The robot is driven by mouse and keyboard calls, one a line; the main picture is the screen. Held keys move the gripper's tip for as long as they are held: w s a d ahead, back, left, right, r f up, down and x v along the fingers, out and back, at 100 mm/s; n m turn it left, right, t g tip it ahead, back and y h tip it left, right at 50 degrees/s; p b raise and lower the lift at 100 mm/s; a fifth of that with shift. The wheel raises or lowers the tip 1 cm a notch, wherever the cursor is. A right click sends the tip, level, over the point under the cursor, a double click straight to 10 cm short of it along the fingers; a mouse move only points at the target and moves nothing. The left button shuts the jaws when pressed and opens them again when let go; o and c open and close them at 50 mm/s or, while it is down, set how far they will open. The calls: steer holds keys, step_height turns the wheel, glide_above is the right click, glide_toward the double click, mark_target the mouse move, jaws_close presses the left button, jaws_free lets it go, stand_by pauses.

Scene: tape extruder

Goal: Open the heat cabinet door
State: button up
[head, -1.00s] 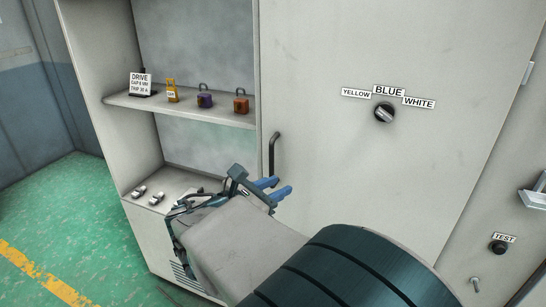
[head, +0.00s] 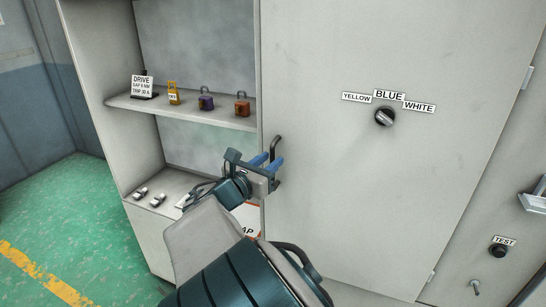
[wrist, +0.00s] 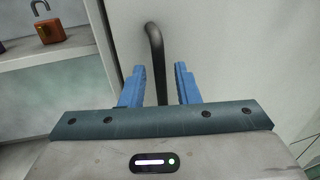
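The heat cabinet door (head: 330,200) is a large pale grey panel and looks shut. Its dark bar handle (head: 276,146) stands upright near the door's left edge. My gripper (head: 271,160) has blue fingers and is at the handle. In the wrist view the handle (wrist: 156,55) rises between the two spread fingers of my gripper (wrist: 158,85), with a gap on each side. The handle's lower part is hidden behind the gripper body.
A selector knob (head: 384,117) sits on the door below yellow, blue and white labels. Left of the door is an open shelf (head: 180,108) with a drive sign and padlocks, including an orange padlock (head: 242,107). A test button (head: 498,250) is at right. Green floor is clear at left.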

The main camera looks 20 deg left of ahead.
steer(key=shift+w+d, duration=0.15)
steer(key=shift+w, duration=0.9)
jaws_close()
